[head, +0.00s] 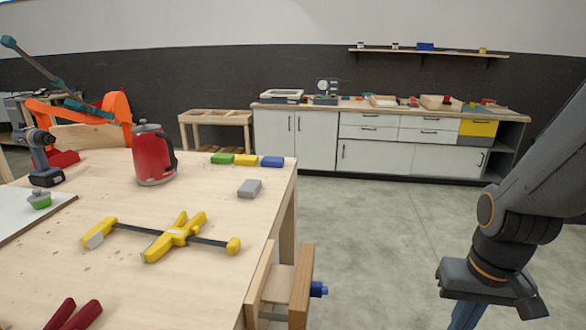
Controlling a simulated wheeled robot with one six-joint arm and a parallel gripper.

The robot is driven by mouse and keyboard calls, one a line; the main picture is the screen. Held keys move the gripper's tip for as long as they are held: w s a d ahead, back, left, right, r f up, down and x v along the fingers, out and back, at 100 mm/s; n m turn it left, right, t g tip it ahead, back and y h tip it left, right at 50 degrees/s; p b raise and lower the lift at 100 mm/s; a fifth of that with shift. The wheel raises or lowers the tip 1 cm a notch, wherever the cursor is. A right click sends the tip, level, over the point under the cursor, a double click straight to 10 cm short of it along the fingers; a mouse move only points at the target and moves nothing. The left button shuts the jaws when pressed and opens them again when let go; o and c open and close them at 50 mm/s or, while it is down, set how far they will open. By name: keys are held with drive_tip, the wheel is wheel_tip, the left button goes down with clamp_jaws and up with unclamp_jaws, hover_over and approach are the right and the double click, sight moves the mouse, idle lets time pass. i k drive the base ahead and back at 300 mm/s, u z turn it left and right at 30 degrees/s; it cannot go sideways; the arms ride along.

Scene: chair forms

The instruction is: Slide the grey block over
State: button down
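The grey block (250,188) lies flat on the wooden workbench (215,280), near its right edge. It sits apart from a row of green (222,158), yellow (246,160) and blue (272,161) blocks at the bench's far right corner. My gripper (468,316) hangs at the lower right, off the bench and well to the right of the grey block. Its fingers are partly cut off by the bottom edge of the picture, so its opening cannot be made out.
A red kettle (152,155) stands left of the blocks. A yellow clamp (172,238) lies nearer on the bench. A drill (42,158) is at the left. A vise (285,287) juts from the right edge. The floor (390,235) right of the bench is clear.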

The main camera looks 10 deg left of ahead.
sight(249, 189)
drive_tip(key=z, duration=0.2)
drive_tip(key=i, duration=1.3)
drive_tip(key=u, duration=0.7)
drive_tip(key=i, duration=0.9)
drive_tip(key=u, duration=1.2)
drive_tip(key=i, duration=0.35)
drive_tip(key=u, duration=0.3)
